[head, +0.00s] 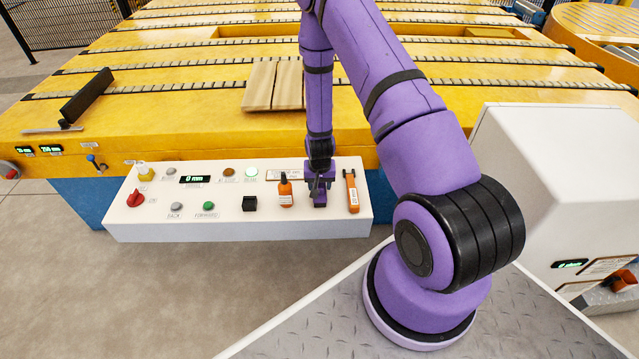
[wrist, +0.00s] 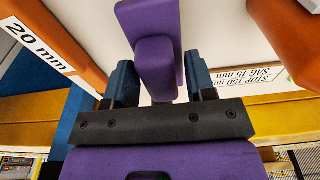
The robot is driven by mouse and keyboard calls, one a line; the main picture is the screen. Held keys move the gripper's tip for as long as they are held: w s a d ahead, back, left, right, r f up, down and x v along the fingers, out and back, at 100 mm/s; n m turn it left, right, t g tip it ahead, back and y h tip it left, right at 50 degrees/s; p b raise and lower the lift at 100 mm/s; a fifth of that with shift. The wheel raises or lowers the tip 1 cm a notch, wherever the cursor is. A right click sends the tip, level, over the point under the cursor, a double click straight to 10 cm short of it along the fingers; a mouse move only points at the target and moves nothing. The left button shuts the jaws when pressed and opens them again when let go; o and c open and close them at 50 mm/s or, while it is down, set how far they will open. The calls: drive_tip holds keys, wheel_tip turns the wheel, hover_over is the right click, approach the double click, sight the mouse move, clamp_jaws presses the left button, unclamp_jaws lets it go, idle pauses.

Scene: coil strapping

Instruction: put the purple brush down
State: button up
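The purple brush is hard to make out from my purple arm in the head view.
Wooden boards (head: 274,86) lie on the yellow conveyor behind.

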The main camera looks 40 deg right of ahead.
drive_tip(key=shift+o, duration=0.2)
drive_tip(key=shift+r, duration=0.1)
wheel_tip(320, 180, up, 12)
drive_tip(key=s, duration=0.1)
drive_tip(key=shift+a, duration=0.4)
wheel_tip(320, 180, up, 13)
drive_tip(key=n+t, duration=0.1)
hover_over(320, 185)
drive_tip(key=a, duration=0.3)
drive_tip(key=s+a+r+n+t, duration=0.1)
drive_tip(key=s+a+r, duration=0.1)
drive_tip(key=r, duration=0.5)
drive_tip(key=s+a+r+n, duration=0.1)
drive_tip(key=s+a+r, duration=0.1)
drive_tip(key=r, duration=0.5)
drive_tip(key=s+a+r+n+t, duration=0.1)
drive_tip(key=s+a+r+n, duration=0.1)
drive_tip(key=s+r, duration=0.6)
drive_tip(key=s+a+r+n+t, duration=0.1)
drive_tip(key=s+a+r, duration=0.2)
drive_tip(key=s+r, duration=0.5)
drive_tip(key=s, duration=0.5)
drive_tip(key=shift+s+a+r+n+y, duration=0.15)
drive_tip(key=shift+n+y, duration=0.25)
drive_tip(key=shift+o, duration=0.4)
